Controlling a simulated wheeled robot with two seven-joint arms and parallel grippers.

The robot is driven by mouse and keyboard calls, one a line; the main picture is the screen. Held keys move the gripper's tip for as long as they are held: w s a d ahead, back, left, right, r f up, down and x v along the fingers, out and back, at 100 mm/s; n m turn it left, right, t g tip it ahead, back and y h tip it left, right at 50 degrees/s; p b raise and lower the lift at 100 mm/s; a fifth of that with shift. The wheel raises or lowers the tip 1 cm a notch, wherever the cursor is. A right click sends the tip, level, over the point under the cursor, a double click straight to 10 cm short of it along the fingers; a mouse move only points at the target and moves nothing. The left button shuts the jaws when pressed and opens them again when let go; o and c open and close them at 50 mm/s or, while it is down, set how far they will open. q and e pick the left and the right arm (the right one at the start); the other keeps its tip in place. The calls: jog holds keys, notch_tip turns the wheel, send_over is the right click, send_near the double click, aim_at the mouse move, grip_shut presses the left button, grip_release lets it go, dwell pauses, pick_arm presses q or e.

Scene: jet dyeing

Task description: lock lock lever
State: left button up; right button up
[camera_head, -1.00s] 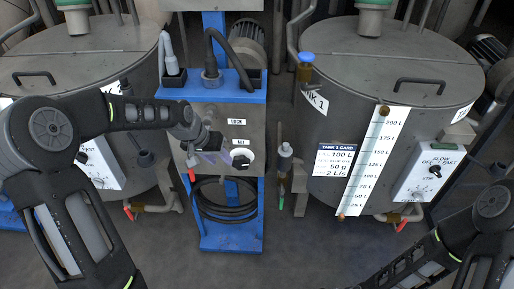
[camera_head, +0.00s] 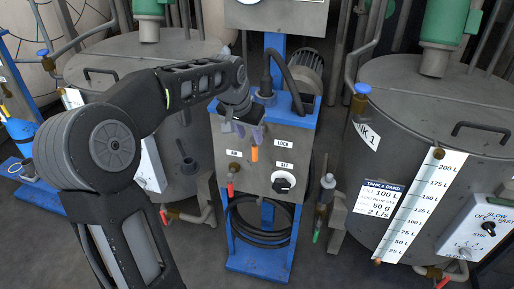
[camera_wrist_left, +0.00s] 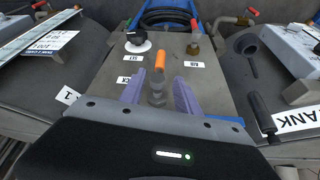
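The lock lever (camera_head: 254,153) is a small stick with an orange tip on the front of the grey panel, left of the "LOCK" label (camera_head: 284,143). In the left wrist view the lever (camera_wrist_left: 159,62) stands out from the panel with a grey metal base. My left gripper (camera_head: 247,133) is at the panel, just above the orange tip in the head view. In the left wrist view its two purple fingers (camera_wrist_left: 158,94) are spread apart, one on each side of the lever's base, with gaps visible. My right gripper is not in view.
A black knob on a white dial (camera_head: 283,182) sits below the lever, beside the "SET" label. A brass fitting (camera_head: 235,167) is at the panel's left. A blue stand (camera_head: 259,258) carries the panel. Large grey tanks flank it, the right one (camera_head: 420,110) with a white scale.

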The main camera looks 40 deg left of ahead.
aim_at(253, 143)
pick_arm(q)
jog(key=shift+f, duration=0.15)
jog(key=x, duration=0.7)
jog(key=shift+w+f, duration=0.15)
jog(key=shift+f, duration=0.15)
grip_shut()
dwell(1.2)
